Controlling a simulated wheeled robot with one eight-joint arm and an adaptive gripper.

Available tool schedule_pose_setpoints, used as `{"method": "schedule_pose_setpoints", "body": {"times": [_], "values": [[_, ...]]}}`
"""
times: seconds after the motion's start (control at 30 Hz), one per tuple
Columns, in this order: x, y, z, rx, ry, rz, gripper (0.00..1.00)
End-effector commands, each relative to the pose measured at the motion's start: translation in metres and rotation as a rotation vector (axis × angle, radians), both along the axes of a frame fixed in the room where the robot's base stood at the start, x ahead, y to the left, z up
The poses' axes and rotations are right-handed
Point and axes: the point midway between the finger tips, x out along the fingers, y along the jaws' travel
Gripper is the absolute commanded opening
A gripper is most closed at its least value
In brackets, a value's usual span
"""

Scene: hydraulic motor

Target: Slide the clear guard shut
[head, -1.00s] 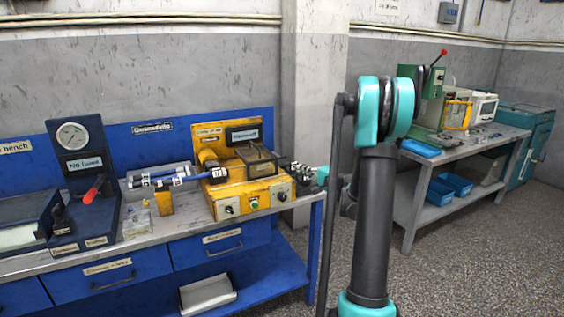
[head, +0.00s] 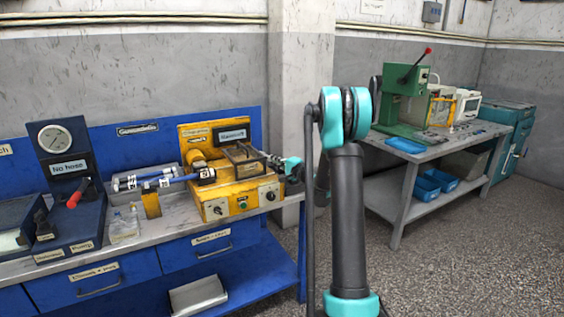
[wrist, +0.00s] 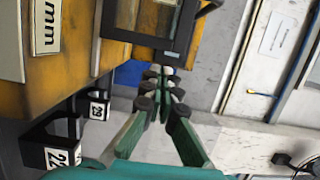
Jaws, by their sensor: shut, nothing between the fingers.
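The clear guard, a dark-framed see-through cover (head: 245,154), sits on top of the yellow machine (head: 215,203) on the blue bench. In the wrist view its dark frame (wrist: 127,37) fills the top middle. My gripper (head: 272,162) is at the right side of the guard. In the wrist view the green fingers of my gripper (wrist: 160,72) are together and empty, with the tips close below the frame's lower right part. I cannot tell whether they touch it.
A pillar (head: 300,90) rises behind. A grey table (head: 455,151) with a green press (head: 405,105) stands at right, beyond open floor.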

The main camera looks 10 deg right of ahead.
Motion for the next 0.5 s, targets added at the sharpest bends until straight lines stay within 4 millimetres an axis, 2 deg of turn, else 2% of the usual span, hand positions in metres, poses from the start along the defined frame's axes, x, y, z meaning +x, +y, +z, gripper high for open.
{"method": "schedule_pose_setpoints", "body": {"times": [0.2, 0.5], "values": [[-0.0043, 0.0137, 0.0000, 0.000, 0.000, 0.000, 0.00], [-0.0047, 0.0143, -0.0001, 0.000, 0.000, -0.001, 0.00]]}}
